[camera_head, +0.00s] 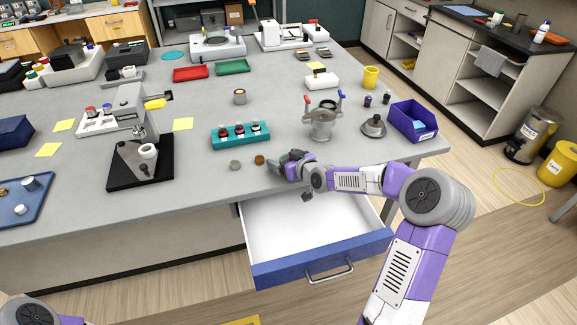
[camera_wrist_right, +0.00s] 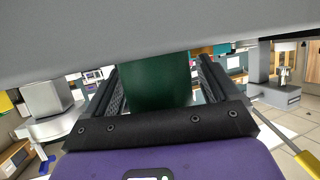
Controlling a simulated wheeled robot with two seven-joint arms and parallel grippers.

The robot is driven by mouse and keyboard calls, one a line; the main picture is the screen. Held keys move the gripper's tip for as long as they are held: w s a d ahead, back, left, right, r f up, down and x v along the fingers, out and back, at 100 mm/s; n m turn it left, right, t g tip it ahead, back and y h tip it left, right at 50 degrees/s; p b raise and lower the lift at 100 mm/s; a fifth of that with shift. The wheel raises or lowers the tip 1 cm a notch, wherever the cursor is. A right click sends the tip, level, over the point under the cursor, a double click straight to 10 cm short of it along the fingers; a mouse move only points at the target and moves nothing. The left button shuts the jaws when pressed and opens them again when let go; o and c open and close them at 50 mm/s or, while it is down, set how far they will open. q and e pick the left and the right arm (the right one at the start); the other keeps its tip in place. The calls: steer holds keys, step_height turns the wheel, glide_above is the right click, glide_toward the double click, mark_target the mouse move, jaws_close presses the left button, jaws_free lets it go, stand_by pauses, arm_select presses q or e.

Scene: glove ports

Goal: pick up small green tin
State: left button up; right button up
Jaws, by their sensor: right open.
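A dark green cylinder (camera_wrist_right: 155,82), which looks like the small green tin, stands between the two fingers of my right gripper in the right wrist view. The fingers lie on either side of it, and the jaws are open. In the head view my right gripper (camera_head: 284,164) is low over the front edge of the bench, above the open drawer's back end. There the tin is mostly or wholly hidden by the gripper and I cannot pick it out clearly. My left gripper is out of view; only a bit of the left arm shows at the bottom left corner.
An open white drawer (camera_head: 300,225) with a blue front juts out below the bench. A brown lid-like piece (camera_head: 259,160) and a grey piece (camera_head: 235,165) lie left of the gripper.

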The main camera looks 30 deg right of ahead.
steer(key=c, duration=1.1)
